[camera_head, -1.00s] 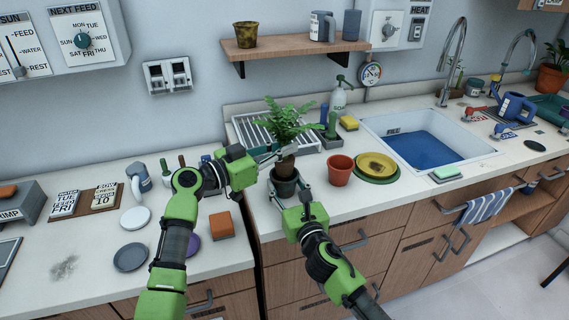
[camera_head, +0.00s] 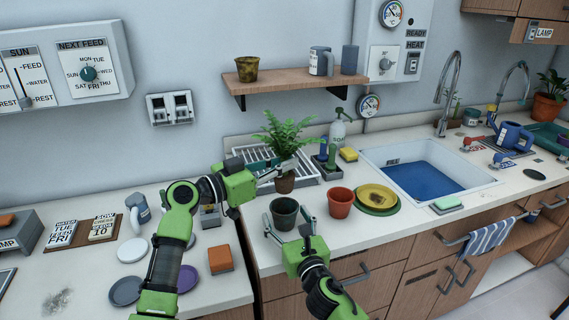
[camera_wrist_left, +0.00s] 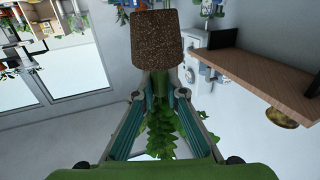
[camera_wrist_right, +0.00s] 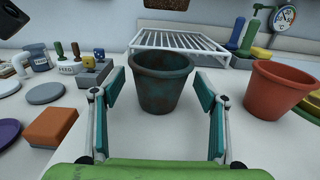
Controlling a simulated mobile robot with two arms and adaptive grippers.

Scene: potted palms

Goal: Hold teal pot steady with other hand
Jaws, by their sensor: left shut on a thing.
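The teal pot (camera_head: 284,215), dark and rust-mottled, stands upright on the counter near its front edge; its inside looks dark and empty. My right gripper (camera_head: 289,229) is open, with one finger on each side of the pot. In the right wrist view the pot (camera_wrist_right: 162,82) sits between the spread fingers, with gaps on both sides. My left gripper (camera_head: 284,168) is shut on the stem of the green palm (camera_head: 284,133) and holds it above and behind the pot. Its bare brown root ball (camera_wrist_left: 157,40) shows in the left wrist view.
A terracotta pot (camera_head: 340,203) stands close right of the teal pot. A yellow saucer on a green plate (camera_head: 378,210) lies further right, before the sink (camera_head: 428,170). A drying rack (camera_head: 312,172) is behind. An orange sponge (camera_head: 220,260) lies left, across a counter gap.

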